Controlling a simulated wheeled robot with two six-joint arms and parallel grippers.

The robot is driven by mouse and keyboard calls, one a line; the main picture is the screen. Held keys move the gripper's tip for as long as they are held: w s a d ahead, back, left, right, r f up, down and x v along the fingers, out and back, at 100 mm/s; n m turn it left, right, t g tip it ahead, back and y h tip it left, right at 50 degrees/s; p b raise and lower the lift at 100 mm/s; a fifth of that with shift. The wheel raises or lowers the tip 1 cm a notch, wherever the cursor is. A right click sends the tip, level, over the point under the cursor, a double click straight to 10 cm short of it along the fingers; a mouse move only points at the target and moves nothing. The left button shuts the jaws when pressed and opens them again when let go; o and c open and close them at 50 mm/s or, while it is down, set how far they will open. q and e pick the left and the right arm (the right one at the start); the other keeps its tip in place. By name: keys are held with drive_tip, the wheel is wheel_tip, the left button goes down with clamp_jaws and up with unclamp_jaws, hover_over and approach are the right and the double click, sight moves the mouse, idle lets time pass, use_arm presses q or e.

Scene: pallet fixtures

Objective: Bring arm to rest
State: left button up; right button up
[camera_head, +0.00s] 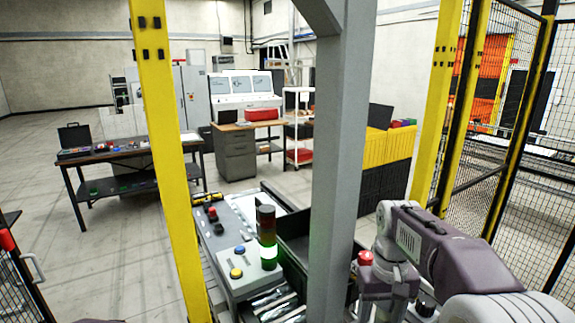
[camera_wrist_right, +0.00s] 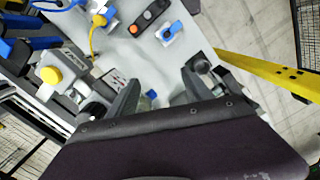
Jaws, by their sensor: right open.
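My right arm (camera_head: 440,250) reaches in from the right in the head view, but its gripper cannot be made out there. In the right wrist view my right gripper (camera_wrist_right: 160,80) is open, its two dark fingers apart with nothing between them. My left gripper is not in view.
A grey post (camera_head: 342,150) and a yellow post (camera_head: 165,150) stand close in front. A control panel with a lit signal tower (camera_head: 267,235) lies between them. Mesh fencing (camera_head: 525,100) is at right. A workbench (camera_head: 130,152) and yellow crates (camera_head: 390,145) stand farther back.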

drive_tip(key=s+f+b, duration=0.2)
drive_tip(key=s+f, duration=0.2)
drive_tip(key=f, duration=0.3)
drive_tip(key=s+a+f+t+b, duration=0.1)
drive_tip(key=s+f, duration=0.3)
drive_tip(key=f, duration=0.3)
drive_tip(key=s+f+t+b, duration=0.1)
drive_tip(key=s+f+b, duration=0.1)
drive_tip(key=f, duration=0.6)
drive_tip(key=shift+s+a+m+b, duration=0.3)
drive_tip(key=shift+s+m+b, duration=0.1)
drive_tip(key=shift+s, duration=0.5)
drive_tip(key=shift+w, duration=0.1)
